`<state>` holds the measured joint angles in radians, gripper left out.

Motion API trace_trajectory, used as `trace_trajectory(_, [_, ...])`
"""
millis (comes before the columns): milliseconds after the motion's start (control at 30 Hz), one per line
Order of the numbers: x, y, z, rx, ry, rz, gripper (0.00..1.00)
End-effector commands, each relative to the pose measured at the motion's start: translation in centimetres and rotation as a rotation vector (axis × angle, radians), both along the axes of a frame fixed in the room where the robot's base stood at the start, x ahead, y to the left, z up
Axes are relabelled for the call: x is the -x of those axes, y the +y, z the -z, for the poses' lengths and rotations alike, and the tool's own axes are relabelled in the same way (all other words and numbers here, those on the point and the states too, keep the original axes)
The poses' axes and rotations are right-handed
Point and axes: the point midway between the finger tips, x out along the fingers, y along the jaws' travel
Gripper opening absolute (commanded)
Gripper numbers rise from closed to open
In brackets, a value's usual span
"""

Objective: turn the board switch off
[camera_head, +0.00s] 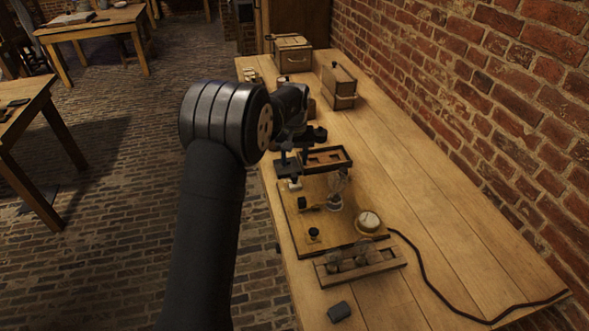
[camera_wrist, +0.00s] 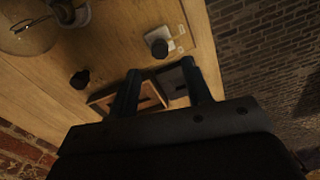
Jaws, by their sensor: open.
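The wooden board (camera_head: 348,240) lies on the workbench, with a glass bulb (camera_head: 336,192), a round dial gauge (camera_head: 369,222) and black knobs on it. A small white base (camera_head: 294,184) sits at the board's far left corner, partly hidden by my gripper (camera_head: 290,162). In the wrist view, this white base (camera_wrist: 178,37) carries a black knob or lever (camera_wrist: 159,48), likely the switch; its setting cannot be told. My gripper (camera_wrist: 160,70) is open and empty, its fingertips apart near the switch. Contact is not visible. Another black knob (camera_wrist: 80,80) stands to the left.
A dark-rimmed wooden tray (camera_head: 326,159) lies just beyond the board. A wooden rack (camera_head: 391,259) with jars stands at the near side, with a dark block (camera_head: 339,312) before it. Wooden boxes (camera_head: 339,80) stand farther back.

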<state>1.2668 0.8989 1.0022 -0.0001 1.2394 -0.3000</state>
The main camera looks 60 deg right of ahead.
Motion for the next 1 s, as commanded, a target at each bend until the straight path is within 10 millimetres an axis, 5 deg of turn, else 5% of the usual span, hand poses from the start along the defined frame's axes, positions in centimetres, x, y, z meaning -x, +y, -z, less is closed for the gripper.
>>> trace_trajectory(300, [0.0,-0.1,-7.9,0.004,-0.001,0.000,0.45])
trace_trajectory(500, [0.0,0.0,-10.9,0.002,0.000,0.000,0.45])
trace_trajectory(1000, [0.0,0.0,-11.9,0.000,0.000,0.000,0.45])
